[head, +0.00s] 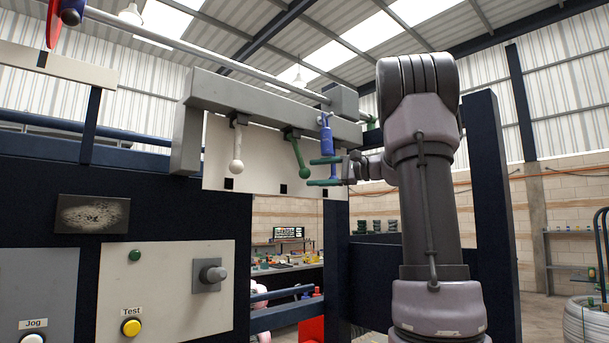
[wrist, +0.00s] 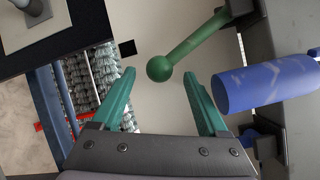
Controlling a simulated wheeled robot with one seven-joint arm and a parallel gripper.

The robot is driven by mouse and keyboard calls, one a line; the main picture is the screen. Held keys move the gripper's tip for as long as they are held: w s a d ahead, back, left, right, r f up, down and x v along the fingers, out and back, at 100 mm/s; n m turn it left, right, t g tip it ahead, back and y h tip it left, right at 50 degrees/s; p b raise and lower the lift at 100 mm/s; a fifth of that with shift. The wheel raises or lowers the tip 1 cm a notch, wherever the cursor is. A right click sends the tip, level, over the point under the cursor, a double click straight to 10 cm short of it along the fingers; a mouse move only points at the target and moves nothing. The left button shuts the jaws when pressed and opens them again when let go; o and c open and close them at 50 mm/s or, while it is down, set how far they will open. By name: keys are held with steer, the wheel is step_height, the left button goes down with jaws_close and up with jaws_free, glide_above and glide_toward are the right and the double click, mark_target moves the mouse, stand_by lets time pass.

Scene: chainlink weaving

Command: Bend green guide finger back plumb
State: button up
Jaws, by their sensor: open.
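The green guide finger (head: 299,157) hangs from the grey beam (head: 270,107) and leans to the right in the head view, its ball end right of the black square below. In the wrist view the green finger (wrist: 190,46) slants down-left, and its ball lies just beyond and between my open fingertips. My gripper (head: 318,171) has teal fingers, is open and empty, and comes in from the right; it also shows in the wrist view (wrist: 160,78). I cannot tell whether it touches the ball. The white guide finger (head: 236,155) hangs about straight.
A pale plate (head: 262,165) stands behind the fingers. A dark post (head: 490,200) is at right. A control panel (head: 165,290) is lower left.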

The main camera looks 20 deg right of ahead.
mark_target(304, 173)
steer(key=shift+x, duration=2.1)
jaws_close()
steer(key=shift+f, duration=0.1)
